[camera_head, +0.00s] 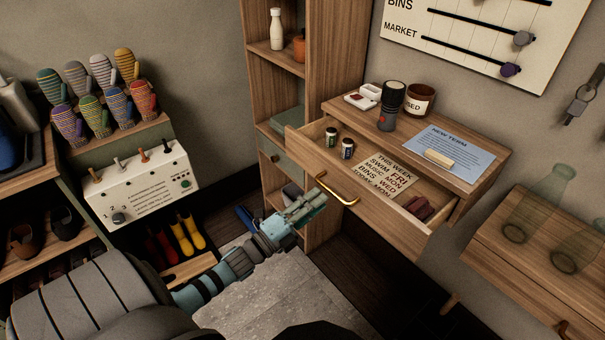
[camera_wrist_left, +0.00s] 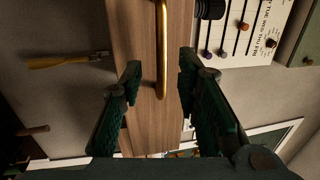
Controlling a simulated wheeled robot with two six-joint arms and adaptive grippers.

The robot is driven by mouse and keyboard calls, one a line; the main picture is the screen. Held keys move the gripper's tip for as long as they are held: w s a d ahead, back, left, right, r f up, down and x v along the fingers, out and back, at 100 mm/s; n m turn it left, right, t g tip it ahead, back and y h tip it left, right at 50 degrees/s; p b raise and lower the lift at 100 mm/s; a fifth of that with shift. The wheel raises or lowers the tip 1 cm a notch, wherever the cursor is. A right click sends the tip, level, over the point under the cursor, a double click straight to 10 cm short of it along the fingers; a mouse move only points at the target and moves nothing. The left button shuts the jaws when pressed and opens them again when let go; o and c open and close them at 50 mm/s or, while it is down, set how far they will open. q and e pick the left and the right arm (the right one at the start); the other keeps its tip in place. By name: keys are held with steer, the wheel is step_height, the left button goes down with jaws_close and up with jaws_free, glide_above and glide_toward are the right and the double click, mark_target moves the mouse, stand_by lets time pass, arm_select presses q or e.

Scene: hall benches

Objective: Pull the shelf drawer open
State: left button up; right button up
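The wooden shelf drawer (camera_head: 390,222) stands pulled out from the wall shelf (camera_head: 470,165), with its inside showing. Its curved brass handle (camera_head: 340,193) is on the front face. My left gripper (camera_head: 316,201) is just left of the handle in the head view. In the left wrist view the gripper (camera_wrist_left: 159,72) is open, its dark green fingers apart. The brass handle (camera_wrist_left: 162,50) lies across the gap between the fingertips, and neither finger visibly touches it. The wooden drawer front (camera_wrist_left: 138,35) lies beyond. My right gripper is not in view.
The drawer holds two small jars (camera_head: 347,148), a printed card (camera_head: 383,175) and dark red blocks (camera_head: 418,207). A tall shelf unit (camera_head: 252,60) stands close on the left. A bench with glass vessels (camera_head: 576,247) is at the right. A control box (camera_head: 140,185) is at the left.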

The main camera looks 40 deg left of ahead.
arm_select(q)
steer(key=v, duration=0.6)
steer(key=shift+s, duration=0.3)
steer(key=shift+f, duration=0.1)
